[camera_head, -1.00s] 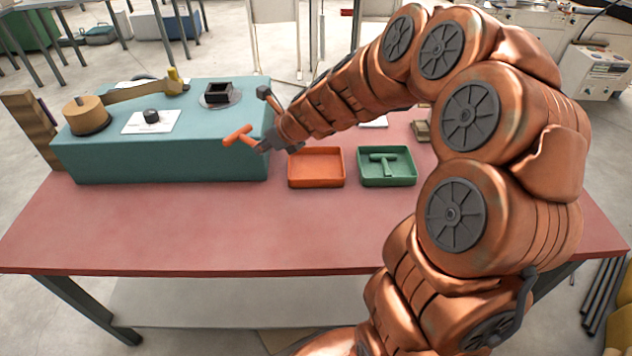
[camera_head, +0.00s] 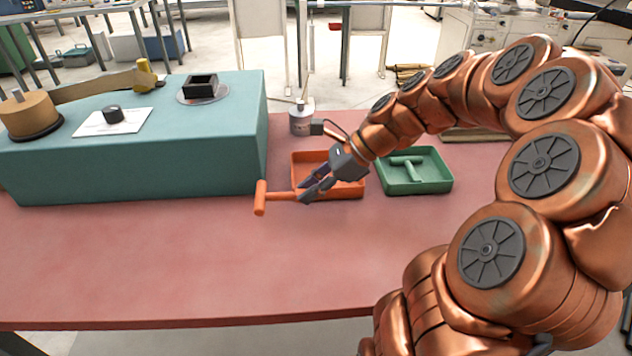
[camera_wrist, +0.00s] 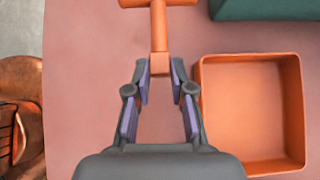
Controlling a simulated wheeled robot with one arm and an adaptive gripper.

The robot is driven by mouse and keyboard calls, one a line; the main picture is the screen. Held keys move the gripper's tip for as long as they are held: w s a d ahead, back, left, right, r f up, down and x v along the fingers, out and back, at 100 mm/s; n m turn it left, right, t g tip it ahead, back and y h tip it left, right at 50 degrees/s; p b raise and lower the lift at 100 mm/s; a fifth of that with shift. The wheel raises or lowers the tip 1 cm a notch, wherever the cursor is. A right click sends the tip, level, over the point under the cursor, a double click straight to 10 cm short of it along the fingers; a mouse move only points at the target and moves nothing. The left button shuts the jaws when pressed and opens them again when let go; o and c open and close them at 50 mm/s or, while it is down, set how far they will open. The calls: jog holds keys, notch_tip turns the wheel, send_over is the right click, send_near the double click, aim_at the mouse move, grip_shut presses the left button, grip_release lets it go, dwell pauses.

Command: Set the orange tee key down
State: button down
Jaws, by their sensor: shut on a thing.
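The orange tee key (camera_head: 262,197) is held by the end of its stem in my gripper (camera_head: 308,190). Its crossbar points away from the fingers, to the left in the head view. In the wrist view the key (camera_wrist: 159,28) extends ahead from between the fingertips (camera_wrist: 160,75). The orange tray (camera_head: 345,190) is empty; in the head view my gripper is in front of part of it. In the wrist view the tray (camera_wrist: 252,112) lies to the right of the fingers, and the key is outside its outline. I cannot tell the key's exact height above the table.
A green tray (camera_head: 430,180) with a green tee key (camera_head: 406,166) stands right of the orange tray. The teal winder box (camera_head: 130,165) fills the left back, close to the key. A grey metal canister (camera_head: 301,118) stands behind. The red table (camera_head: 190,265) is clear in front.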

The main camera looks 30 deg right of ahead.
jog(key=shift+d+f, duration=0.25)
jog(key=shift+d, duration=0.2)
jog(key=w+d, duration=0.2)
jog(key=d, duration=0.2)
jog(key=w+d+f, duration=0.1)
jog(key=w+d, duration=0.1)
jog(key=d, duration=0.3)
jog(key=w+d, duration=0.3)
jog(key=d, duration=0.1)
jog(key=shift+d+f, duration=0.2)
jog(key=shift+d, duration=0.2)
jog(key=shift+f, duration=1.75)
jog(key=shift+f, duration=0.1)
jog(key=c, duration=1)
grip_release()
jog(key=shift+f, duration=0.1)
jog(key=shift+r, duration=0.2)
jog(key=v, duration=1.2)
